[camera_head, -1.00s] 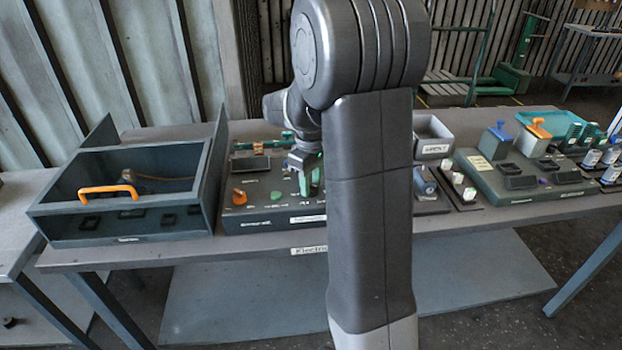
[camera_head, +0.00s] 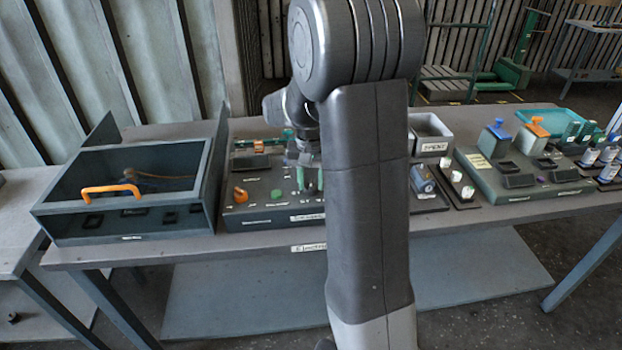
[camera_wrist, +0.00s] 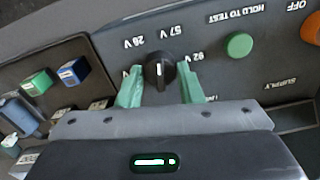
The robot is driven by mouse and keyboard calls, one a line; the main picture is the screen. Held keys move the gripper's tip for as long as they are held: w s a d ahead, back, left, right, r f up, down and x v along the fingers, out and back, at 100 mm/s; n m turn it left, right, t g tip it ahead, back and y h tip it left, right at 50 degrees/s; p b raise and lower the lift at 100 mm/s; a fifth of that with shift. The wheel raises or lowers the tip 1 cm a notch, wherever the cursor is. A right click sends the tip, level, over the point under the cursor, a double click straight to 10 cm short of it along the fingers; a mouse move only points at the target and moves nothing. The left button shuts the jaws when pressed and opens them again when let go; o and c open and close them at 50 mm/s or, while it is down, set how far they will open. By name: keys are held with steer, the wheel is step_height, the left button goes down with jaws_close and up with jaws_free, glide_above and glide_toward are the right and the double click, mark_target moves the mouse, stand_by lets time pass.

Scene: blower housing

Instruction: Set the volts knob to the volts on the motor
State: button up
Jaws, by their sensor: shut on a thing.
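The black volts knob (camera_wrist: 160,72) sits on the dark panel in the wrist view, with a white pointer line on its face. Printed marks 28 V, 57 V and 92 V stand around it, upside down in this view; another mark at its left is partly hidden by a finger. The pointer faces roughly up the picture, towards the 28 V and 57 V side; its exact mark is hard to tell. My gripper (camera_wrist: 160,92) has its green fingers shut on the knob, one on each side. In the head view my gripper (camera_head: 308,180) is over the panel. I cannot read any motor voltage.
A green button (camera_wrist: 238,45) and an orange knob (camera_wrist: 311,28) are on the same panel. A blue-grey motor-like part (camera_wrist: 18,114) lies beside green and blue blocks (camera_wrist: 38,84). In the head view an open box with an orange handle (camera_head: 110,190) stands left of the panel.

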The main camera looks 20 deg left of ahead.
mark_target(311, 182)
steer(key=m, duration=0.3)
steer(key=shift+m, duration=0.5)
steer(key=o, duration=1)
step_height(311, 182, up, 14)
steer(key=shift+f, duration=0.1)
stand_by(0.4)
step_height(311, 182, down, 14)
steer(key=shift+r, duration=0.1)
stand_by(0.5)
